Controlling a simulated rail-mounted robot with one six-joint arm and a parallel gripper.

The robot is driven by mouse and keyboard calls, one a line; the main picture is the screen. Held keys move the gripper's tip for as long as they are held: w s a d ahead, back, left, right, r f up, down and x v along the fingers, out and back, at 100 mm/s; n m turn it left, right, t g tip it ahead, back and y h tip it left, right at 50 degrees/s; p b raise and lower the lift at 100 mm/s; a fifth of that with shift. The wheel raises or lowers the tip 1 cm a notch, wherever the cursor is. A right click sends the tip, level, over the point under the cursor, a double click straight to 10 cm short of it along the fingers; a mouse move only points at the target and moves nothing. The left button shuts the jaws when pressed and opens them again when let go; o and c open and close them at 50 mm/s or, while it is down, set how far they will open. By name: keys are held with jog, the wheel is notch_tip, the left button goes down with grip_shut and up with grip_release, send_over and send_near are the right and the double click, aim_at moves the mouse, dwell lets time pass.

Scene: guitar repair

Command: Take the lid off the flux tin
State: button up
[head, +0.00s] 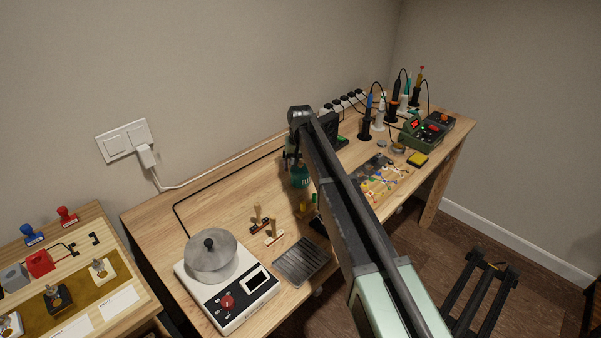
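A small teal container (300,178) with partly readable lettering that starts with "FL" is near the middle of the head view; it looks like the flux tin. My arm reaches in from the lower right and bends down at its far end. My gripper (292,160) points down right at the top of the teal container. The gripper is small and dark here, and the arm covers part of it. I cannot tell whether its fingers touch the container or are open or shut. The lid cannot be made out apart from the gripper.
A white hot plate (232,300) with a metal pot (211,257) stands at the front left of the wooden bench (180,212). A ribbed metal tray (301,262) and small wooden-handled tools (273,232) lie nearby. Soldering irons (396,100) and a green station (422,132) stand at the back right.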

jog(key=c, duration=1)
jog(key=shift+o, duration=0.2)
jog(key=shift+r, duration=0.2)
